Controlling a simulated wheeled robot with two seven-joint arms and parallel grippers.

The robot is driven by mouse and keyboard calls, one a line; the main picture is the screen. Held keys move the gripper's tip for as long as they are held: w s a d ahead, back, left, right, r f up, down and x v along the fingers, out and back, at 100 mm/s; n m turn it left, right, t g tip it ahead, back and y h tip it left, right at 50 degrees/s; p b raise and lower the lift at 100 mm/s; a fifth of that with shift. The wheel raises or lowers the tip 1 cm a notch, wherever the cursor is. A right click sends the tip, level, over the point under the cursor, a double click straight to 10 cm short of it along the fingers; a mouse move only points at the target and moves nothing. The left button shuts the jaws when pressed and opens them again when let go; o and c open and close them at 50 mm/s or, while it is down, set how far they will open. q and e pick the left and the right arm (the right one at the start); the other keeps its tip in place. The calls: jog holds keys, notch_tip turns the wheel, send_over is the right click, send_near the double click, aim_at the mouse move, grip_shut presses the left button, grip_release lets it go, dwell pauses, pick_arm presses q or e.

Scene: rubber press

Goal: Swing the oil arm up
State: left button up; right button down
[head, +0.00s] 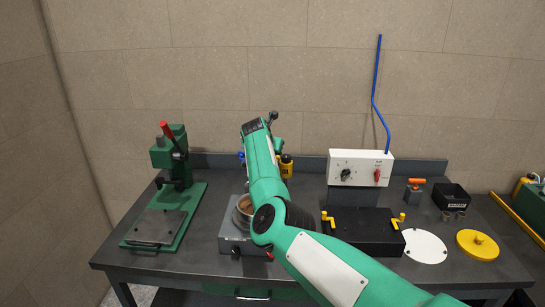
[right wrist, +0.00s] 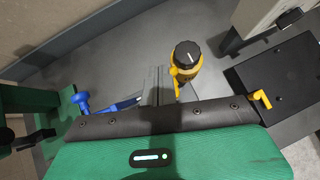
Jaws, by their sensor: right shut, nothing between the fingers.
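I cannot tell for certain which part is the oil arm. A yellow fitting (head: 287,167) with a black cap stands at the back middle of the bench; in the right wrist view (right wrist: 187,58) a narrow yellow part hangs along its side. A blue handle (right wrist: 80,101) with a slim blue bar lies left of it in that view; only a bit of blue (head: 242,157) shows in the head view. My right gripper (right wrist: 158,88) seems shut and empty, left of the yellow fitting and apart from it. My arm hides it in the head view. My left gripper is out of view.
A green press (head: 174,205) with a red-tipped lever stands left. A grey unit (head: 238,244) sits partly behind my arm. Right are a black mould (head: 365,240) with yellow handles, a white control box (head: 358,167), a white disc (head: 424,246) and a yellow disc (head: 477,246).

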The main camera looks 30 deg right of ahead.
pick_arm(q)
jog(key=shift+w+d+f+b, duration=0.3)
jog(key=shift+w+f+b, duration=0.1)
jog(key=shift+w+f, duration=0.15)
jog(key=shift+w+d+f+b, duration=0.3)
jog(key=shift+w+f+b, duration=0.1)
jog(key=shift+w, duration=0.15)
pick_arm(e)
jog(key=shift+w+d+f, duration=0.2)
jog(key=shift+w+d, duration=0.15)
jog(key=shift+w, duration=0.2)
jog(key=shift+w+d+f, duration=0.2)
jog(key=shift+w+d, duration=0.1)
jog(key=shift+w, duration=0.25)
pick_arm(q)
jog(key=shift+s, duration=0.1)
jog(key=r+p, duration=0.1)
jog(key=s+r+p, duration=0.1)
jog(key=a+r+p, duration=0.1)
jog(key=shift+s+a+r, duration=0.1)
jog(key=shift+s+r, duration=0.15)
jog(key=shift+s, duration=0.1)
pick_arm(e)
jog(key=s+a+r, duration=0.1)
jog(key=a+r, duration=0.2)
jog(key=r, duration=0.7)
jog(key=shift+s, duration=0.15)
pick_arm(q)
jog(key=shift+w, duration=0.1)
